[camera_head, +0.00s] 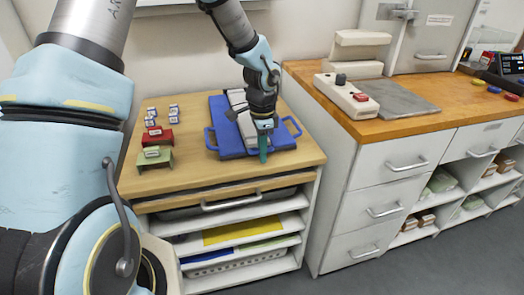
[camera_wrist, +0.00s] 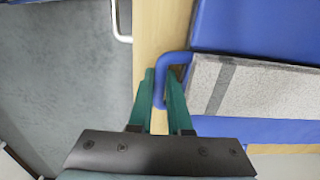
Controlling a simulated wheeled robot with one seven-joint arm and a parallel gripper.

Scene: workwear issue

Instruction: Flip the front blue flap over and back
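A blue cloth-like piece with flaps (camera_head: 221,108) lies on the wooden cabinet top. Blue loops stick out at its left (camera_head: 210,139) and right (camera_head: 292,127). A pale grey block with a dark band (camera_head: 240,118) lies across its middle, and the block also shows in the wrist view (camera_wrist: 258,92). My gripper (camera_head: 263,155) points down at the front edge of the blue piece. In the wrist view its green fingers (camera_wrist: 162,72) stand on either side of one bar of a blue loop (camera_wrist: 160,98), a narrow gap apart. Whether they press on it is unclear.
Red (camera_head: 158,137) and green (camera_head: 155,157) small stands and several small labelled blocks stand at the left of the top. Open shelves lie below. A higher counter (camera_head: 430,121) with a scale-like device (camera_head: 346,96) stands at the right.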

